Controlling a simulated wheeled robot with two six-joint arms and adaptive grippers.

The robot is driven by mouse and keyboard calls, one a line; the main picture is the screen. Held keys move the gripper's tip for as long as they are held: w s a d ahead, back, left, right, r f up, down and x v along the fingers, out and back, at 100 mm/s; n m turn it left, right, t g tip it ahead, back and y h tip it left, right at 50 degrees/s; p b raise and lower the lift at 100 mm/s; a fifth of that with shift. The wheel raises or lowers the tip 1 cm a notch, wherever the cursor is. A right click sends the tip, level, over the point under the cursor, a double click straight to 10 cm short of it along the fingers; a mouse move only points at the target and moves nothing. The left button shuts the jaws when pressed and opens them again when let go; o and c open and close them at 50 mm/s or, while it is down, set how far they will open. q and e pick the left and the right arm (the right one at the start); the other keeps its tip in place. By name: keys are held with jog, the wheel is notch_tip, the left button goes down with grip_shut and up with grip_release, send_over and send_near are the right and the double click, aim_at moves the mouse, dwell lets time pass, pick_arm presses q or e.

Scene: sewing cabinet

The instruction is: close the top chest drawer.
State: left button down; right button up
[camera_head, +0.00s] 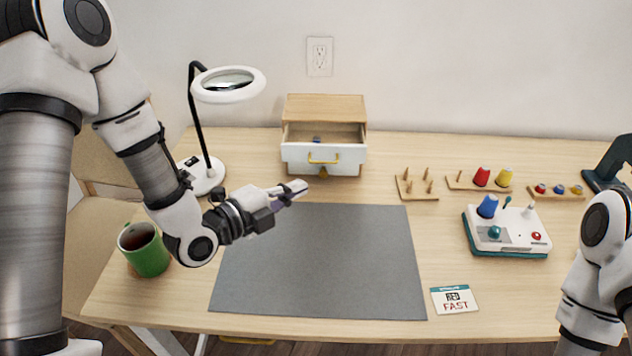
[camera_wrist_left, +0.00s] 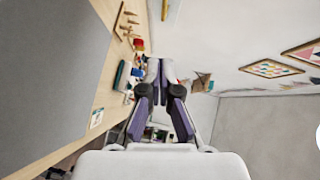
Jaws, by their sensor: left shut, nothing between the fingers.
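The small wooden chest (camera_head: 325,107) stands at the back of the table, against the wall. Its top drawer (camera_head: 310,153), with a white front and a yellow handle, is pulled out, and a small blue thing lies inside. A lower drawer's front shows partly beneath it. My left gripper (camera_head: 303,186) is shut and empty, in front of the chest and a little left of the drawer, apart from it. In the left wrist view its fingers (camera_wrist_left: 160,75) are together at the tips. My right arm shows at the right edge, but its gripper is out of view.
A magnifier lamp (camera_head: 228,84) stands left of the chest. A green mug (camera_head: 145,250) is at the left edge. A grey mat (camera_head: 320,265) covers the middle. Pegboards with spools (camera_head: 480,184), a white-and-teal device (camera_head: 507,232) and a card (camera_head: 454,300) lie to the right.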

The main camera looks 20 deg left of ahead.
pick_arm(q)
jog(key=w+d+f+p, duration=0.1)
jog(key=w, duration=0.7)
jog(key=shift+w+d+f, duration=0.2)
jog(key=shift+w+d, duration=0.15)
jog(key=shift+d, duration=0.05)
pick_arm(e)
jog(key=shift+d+r, duration=0.1)
jog(key=shift+r, duration=0.85)
